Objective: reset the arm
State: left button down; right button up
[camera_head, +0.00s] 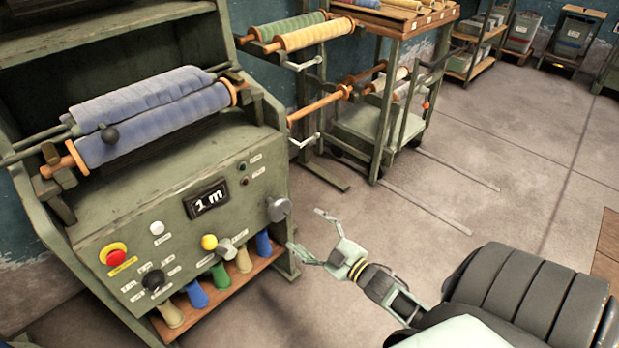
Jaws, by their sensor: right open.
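My right gripper (305,234) is open and empty, with its two fingers spread apart. It hangs over the floor just to the right of a green machine (130,222). Its lower finger is close in the picture to the machine's right edge, near the grey knob (278,209); I cannot tell if they touch. My right arm comes in from the lower right, with a dark ribbed sleeve. My left gripper is not in view.
The machine holds blue fabric rolls (155,122), a red button (115,254) and a display (207,198). Behind it stand a rack with green and yellow rolls (313,34) and a wheeled cart (372,131). The floor (450,190) at the right is mostly clear.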

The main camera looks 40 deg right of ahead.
dwell(0.5)
